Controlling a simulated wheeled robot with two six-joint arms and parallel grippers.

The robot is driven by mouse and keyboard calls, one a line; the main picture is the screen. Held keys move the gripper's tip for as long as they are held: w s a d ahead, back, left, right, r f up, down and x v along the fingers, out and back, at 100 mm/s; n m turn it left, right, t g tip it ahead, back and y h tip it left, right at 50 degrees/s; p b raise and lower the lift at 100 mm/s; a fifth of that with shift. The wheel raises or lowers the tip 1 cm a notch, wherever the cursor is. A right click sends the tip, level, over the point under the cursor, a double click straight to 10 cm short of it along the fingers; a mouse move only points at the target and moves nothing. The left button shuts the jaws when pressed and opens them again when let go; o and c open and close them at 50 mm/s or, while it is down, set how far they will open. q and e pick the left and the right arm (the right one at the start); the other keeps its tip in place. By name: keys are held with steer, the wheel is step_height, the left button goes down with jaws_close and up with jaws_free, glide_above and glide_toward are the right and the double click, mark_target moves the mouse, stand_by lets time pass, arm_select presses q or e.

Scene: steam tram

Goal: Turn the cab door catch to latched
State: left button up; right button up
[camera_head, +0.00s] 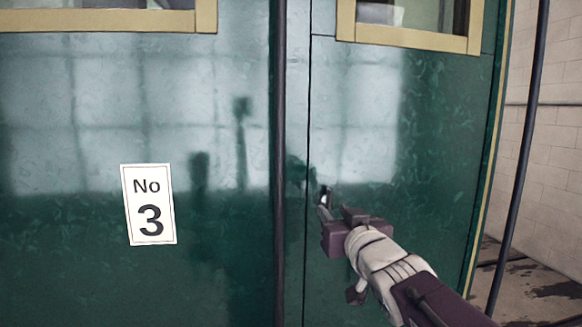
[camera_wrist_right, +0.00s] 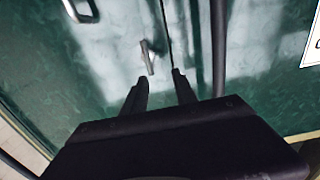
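The cab door catch (camera_wrist_right: 148,57) is a small grey lever on the green door, beside the dark door seam. In the right wrist view it stands roughly upright with a slight tilt. My right gripper (camera_wrist_right: 159,80) is open there, with two dark fingers apart and the catch just beyond their tips, near the gap between them. I cannot tell whether a finger touches it. In the head view my right gripper (camera_head: 326,203) reaches in from the lower right to the door by the seam, and largely hides the catch. My left gripper is in neither view.
A dark vertical handrail (camera_head: 279,160) runs just left of the seam. A white "No 3" plate (camera_head: 149,204) is on the panel further left. Another dark rail (camera_head: 520,150) stands at the right, by a pale brick wall (camera_head: 556,150). Window frames line the top.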

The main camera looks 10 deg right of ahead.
mark_target(331, 198)
steer(key=w, duration=0.2)
steer(key=w+d, duration=0.1)
steer(key=w, duration=0.5)
steer(key=shift+d+r+p, duration=0.1)
steer(key=shift+d+p, duration=0.1)
steer(key=shift+p, duration=0.2)
steer(key=shift+w+d, duration=0.3)
steer(key=shift+d, duration=0.05)
steer(key=shift+s+d, duration=0.15)
steer(key=shift+d, duration=0.1)
steer(key=shift+a, duration=0.35)
steer(key=c, duration=0.4)
jaws_close()
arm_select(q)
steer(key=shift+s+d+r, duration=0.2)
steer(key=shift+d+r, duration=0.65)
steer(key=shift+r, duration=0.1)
arm_select(e)
steer(key=shift+d, duration=0.1)
